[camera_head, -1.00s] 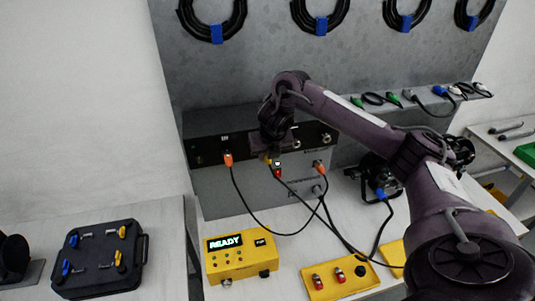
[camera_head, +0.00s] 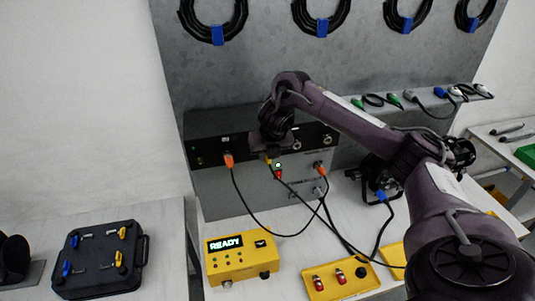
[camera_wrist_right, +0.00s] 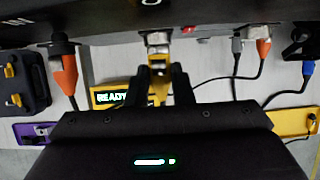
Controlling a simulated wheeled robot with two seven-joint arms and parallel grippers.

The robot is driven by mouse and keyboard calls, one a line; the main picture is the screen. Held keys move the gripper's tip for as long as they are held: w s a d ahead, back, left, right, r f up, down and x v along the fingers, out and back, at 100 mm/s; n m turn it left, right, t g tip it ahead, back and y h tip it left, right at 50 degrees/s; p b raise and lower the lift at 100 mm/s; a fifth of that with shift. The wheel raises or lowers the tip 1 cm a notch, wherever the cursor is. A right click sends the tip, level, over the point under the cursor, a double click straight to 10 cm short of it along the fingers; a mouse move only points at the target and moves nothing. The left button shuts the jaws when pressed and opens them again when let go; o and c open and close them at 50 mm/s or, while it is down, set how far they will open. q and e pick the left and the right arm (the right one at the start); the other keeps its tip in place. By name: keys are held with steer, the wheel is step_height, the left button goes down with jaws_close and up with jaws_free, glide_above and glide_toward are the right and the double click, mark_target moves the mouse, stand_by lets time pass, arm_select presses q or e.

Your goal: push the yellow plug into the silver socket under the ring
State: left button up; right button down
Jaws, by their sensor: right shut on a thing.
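My right gripper (camera_head: 267,155) is at the front of the grey panel box, between two orange plugs. In the right wrist view its two fingers (camera_wrist_right: 158,90) are shut on the yellow plug (camera_wrist_right: 158,88). The silver socket (camera_wrist_right: 157,39) is straight ahead of the plug, and the plug's front end meets it; how deep it sits I cannot tell. A pale round mark (camera_wrist_right: 151,2), perhaps the ring, is cut off at the top edge above the socket. In the head view my gripper hides the socket. My left gripper is not in view.
Orange plugs (camera_head: 228,160) (camera_head: 320,169) with black cables flank my gripper. A yellow box (camera_head: 240,257) reading READY and a yellow plate (camera_head: 338,281) with red connectors lie in front. A black case (camera_head: 100,262) is at the left. Bare table shows between.

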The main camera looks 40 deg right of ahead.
steer(key=shift+w+d, duration=0.25)
steer(key=shift+w, duration=0.4)
stand_by(0.8)
steer(key=c, duration=1.2)
jaws_free()
steer(key=shift+r, duration=0.1)
steer(key=v, duration=0.2)
steer(key=shift+s+r, duration=0.1)
steer(key=shift+r, duration=0.3)
steer(key=shift+v, duration=2.45)
steer(key=shift+s+f, duration=0.1)
